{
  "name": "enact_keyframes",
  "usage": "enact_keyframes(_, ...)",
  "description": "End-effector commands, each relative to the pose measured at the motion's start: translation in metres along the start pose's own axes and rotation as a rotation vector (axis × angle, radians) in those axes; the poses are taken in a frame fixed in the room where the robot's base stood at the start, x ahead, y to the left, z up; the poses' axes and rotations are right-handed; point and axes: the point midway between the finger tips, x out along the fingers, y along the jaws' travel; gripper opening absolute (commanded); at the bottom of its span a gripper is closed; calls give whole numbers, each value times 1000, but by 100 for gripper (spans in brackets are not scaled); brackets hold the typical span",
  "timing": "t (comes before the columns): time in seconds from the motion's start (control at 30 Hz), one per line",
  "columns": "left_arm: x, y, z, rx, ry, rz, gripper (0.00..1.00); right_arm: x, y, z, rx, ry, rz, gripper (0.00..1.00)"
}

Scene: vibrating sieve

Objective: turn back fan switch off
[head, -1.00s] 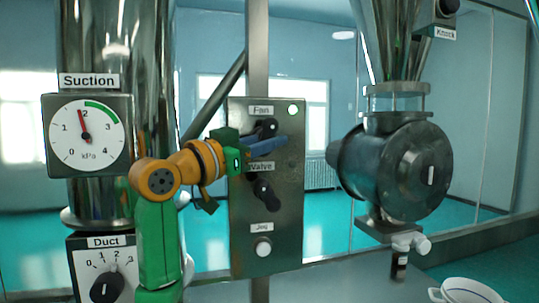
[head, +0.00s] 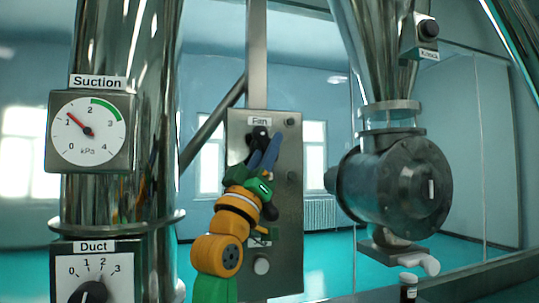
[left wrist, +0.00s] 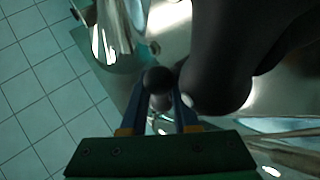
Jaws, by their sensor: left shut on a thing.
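The fan switch (head: 260,133) is a black lever on the grey control panel (head: 292,215), under the Fan label (head: 258,121). The round lamp (head: 291,122) beside that label is dark. My left gripper (head: 266,150) reaches up from below, its blue fingers at the switch. In the left wrist view the fingers (left wrist: 162,105) are shut on the dark round end of the switch lever (left wrist: 157,80). The gripper hides the Valve label and most of the valve switch. My right gripper is not in view.
The suction gauge (head: 88,132) reads near 1, above the duct dial (head: 88,292) at left. The jog button (head: 261,266) is low on the panel. A metal rotary housing (head: 400,188) stands to the right. A small bottle (head: 408,286) is at lower right.

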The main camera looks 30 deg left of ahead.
Motion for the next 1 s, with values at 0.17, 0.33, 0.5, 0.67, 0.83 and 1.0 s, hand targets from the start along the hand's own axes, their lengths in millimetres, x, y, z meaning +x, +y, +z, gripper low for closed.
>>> enact_keyframes(0.17, -1, -1, 2, -24, 36, -13, 0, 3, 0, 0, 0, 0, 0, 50)
enact_keyframes(0.33, 0, 0, 2, -35, 52, -18, 0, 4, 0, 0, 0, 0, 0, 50)
enact_keyframes(0.5, 0, -1, 1, -36, 56, -19, 0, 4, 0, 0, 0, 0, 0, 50)
enact_keyframes(0.67, 0, -1, 1, -35, 56, -18, 0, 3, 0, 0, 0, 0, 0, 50)
enact_keyframes(0.83, 0, 0, 1, -35, 56, -18, 41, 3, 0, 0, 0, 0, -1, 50)
enact_keyframes(1.0, 0, 0, 0, -35, 57, -18, 41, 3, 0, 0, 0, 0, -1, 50)
